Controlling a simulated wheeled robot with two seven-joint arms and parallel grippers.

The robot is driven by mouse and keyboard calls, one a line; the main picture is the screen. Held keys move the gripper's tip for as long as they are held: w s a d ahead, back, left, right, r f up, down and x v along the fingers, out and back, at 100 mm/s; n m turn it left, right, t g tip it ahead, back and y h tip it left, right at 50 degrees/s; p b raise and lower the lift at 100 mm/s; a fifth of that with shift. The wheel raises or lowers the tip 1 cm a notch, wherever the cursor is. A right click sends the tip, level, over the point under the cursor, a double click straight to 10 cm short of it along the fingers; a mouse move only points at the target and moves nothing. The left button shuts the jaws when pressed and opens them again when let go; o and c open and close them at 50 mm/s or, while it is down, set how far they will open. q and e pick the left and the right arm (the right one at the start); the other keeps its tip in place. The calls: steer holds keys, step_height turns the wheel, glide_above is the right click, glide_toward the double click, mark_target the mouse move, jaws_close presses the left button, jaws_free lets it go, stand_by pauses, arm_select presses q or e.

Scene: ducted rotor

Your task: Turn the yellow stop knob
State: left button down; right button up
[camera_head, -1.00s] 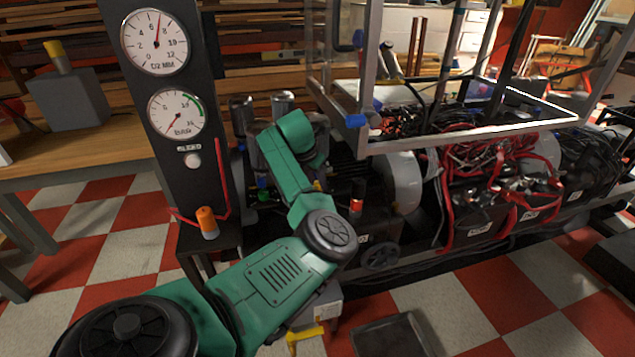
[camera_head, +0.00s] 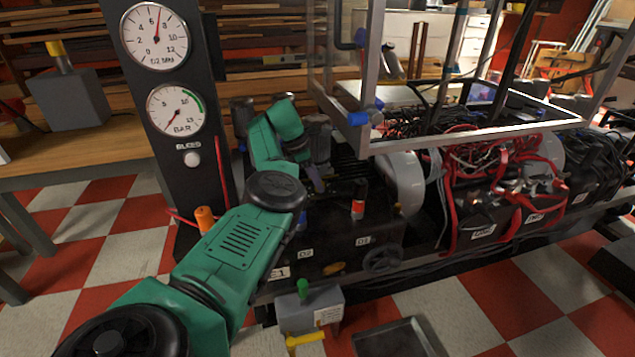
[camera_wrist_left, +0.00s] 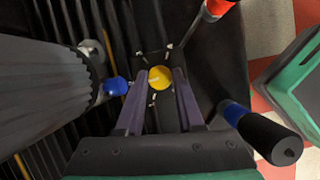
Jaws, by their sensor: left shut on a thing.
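The yellow stop knob (camera_wrist_left: 160,77) is a round yellow disc on a dark panel in the left wrist view. My left gripper (camera_wrist_left: 160,88) has its two purple fingers on either side of the knob, shut on it. In the head view my left gripper (camera_head: 316,180) reaches down at the dark machine beside a red-topped lever; the knob is hidden there by the gripper. My right gripper is not in view.
A red-topped lever (camera_head: 358,200) stands close to the right of the gripper. In the left wrist view a blue-collared black handle (camera_wrist_left: 262,132) and a blue knob (camera_wrist_left: 116,86) sit close by. A gauge column (camera_head: 190,100) and an orange-capped knob (camera_head: 205,218) stand left.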

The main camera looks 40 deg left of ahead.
arm_select(q)
steer(key=shift+m, duration=0.4)
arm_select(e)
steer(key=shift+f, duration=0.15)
arm_select(q)
steer(key=c, duration=0.5)
jaws_free()
steer(key=p+v, duration=0.4)
steer(key=v, duration=1)
steer(key=shift+a+r, duration=0.2)
steer(key=shift+r, duration=0.05)
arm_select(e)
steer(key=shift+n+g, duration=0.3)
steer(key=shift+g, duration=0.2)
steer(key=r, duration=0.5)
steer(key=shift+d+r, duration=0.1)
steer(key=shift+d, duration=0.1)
